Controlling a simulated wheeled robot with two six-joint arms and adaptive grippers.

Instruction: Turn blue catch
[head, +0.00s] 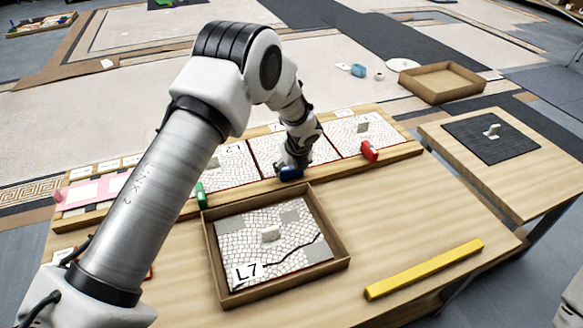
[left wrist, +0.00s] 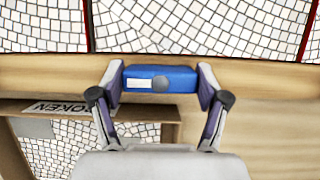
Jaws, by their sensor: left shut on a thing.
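The blue catch (head: 291,173) is mounted on the front wooden rail of the panel rack, below the middle mosaic panel. My left gripper (head: 291,166) reaches down over it from the left and is shut on it. In the left wrist view the blue catch (left wrist: 160,79) lies lengthwise across the picture between the two fingers (left wrist: 160,85), one at each end. It has a pale patch on its left and a grey round pivot near its middle. My right gripper is not in view.
A green catch (head: 200,195) and a red catch (head: 369,151) sit on the same rail. A tray (head: 348,262) holding a mosaic panel marked L7 stands in front. A yellow bar (head: 424,269) lies front right.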

